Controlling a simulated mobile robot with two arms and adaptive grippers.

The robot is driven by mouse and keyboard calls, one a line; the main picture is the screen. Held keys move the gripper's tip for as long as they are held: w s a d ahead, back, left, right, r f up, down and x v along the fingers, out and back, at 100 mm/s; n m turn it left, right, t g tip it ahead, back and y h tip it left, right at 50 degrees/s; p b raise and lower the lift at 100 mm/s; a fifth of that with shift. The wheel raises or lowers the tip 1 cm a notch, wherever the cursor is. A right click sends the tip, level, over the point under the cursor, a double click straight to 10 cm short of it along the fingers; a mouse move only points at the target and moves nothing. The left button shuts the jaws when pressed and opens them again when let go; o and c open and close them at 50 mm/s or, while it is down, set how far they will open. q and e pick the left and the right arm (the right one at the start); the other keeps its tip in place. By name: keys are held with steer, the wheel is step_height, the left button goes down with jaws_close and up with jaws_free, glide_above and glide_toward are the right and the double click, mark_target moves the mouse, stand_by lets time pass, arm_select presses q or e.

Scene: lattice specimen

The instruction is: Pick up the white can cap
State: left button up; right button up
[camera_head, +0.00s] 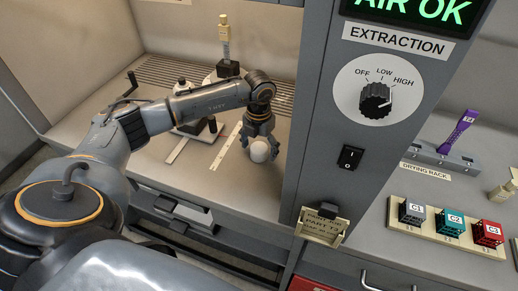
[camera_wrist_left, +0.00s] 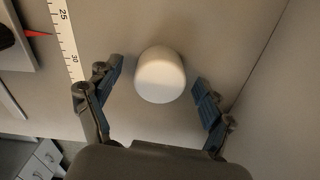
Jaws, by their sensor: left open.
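The white can cap (camera_head: 260,152) is a small rounded white piece on the grey bench top, close to the grey cabinet pillar. It also shows in the left wrist view (camera_wrist_left: 160,75), just beyond and between the fingers. My left gripper (camera_head: 258,138) is right above and behind the cap in the head view. In the left wrist view my left gripper (camera_wrist_left: 160,90) is open, its blue-padded fingers spread on either side, with gaps between the pads and the cap. My right gripper is not in view.
A printed ruler (camera_wrist_left: 68,40) lies left of the cap. A black-and-white instrument (camera_head: 195,122) stands on the bench to the left. The cabinet pillar (camera_head: 325,120) with dial and switch rises close on the right. Beyond it is a rack with coloured blocks (camera_head: 448,222).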

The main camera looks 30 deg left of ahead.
arm_select(q)
steer(key=c, duration=0.8)
